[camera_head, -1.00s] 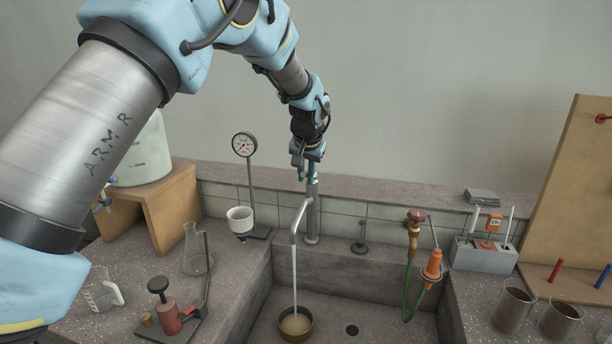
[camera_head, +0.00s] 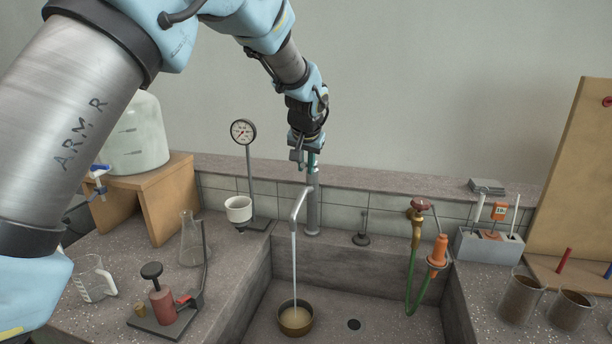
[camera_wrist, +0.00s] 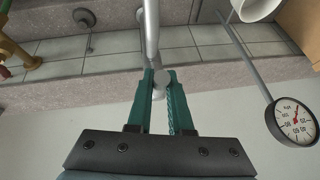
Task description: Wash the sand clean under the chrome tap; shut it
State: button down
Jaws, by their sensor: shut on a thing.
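The chrome tap (camera_head: 313,212) stands at the back of the sink, its spout bent forward and down. A stream of water (camera_head: 294,265) runs from it into a round brass-coloured pan (camera_head: 283,323) on the sink floor. The pan holds cloudy, tan water; the sand itself cannot be made out. My gripper (camera_head: 311,164) is at the top of the tap.
A brass tap (camera_head: 416,228) with a green hose and orange nozzle stands right of the chrome tap. A dial gauge (camera_head: 243,132) and white funnel cup (camera_head: 239,209) stand left. Beakers (camera_head: 521,300) line the right bench. The sink floor around the drain (camera_head: 354,324) is clear.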

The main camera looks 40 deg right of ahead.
jog(key=shift+s+a+f+t+h+b, duration=0.15)
jog(key=shift+f+t+h+b, duration=0.55)
jog(key=shift+b, duration=3.15)
jog(key=shift+f+b, duration=0.3)
jog(key=shift+b, duration=0.5)
jog(key=shift+h, duration=0.3)
jog(key=shift+r, duration=0.15)
jog(key=c, duration=0.8)
grip_release()
jog(key=shift+c, duration=0.2)
jog(key=b+v, duration=0.2)
jog(key=v, duration=0.8)
jog(key=shift+s+a+r+b, duration=0.15)
jog(key=shift+a+r+b, duration=0.1)
jog(key=shift+b, duration=0.15)
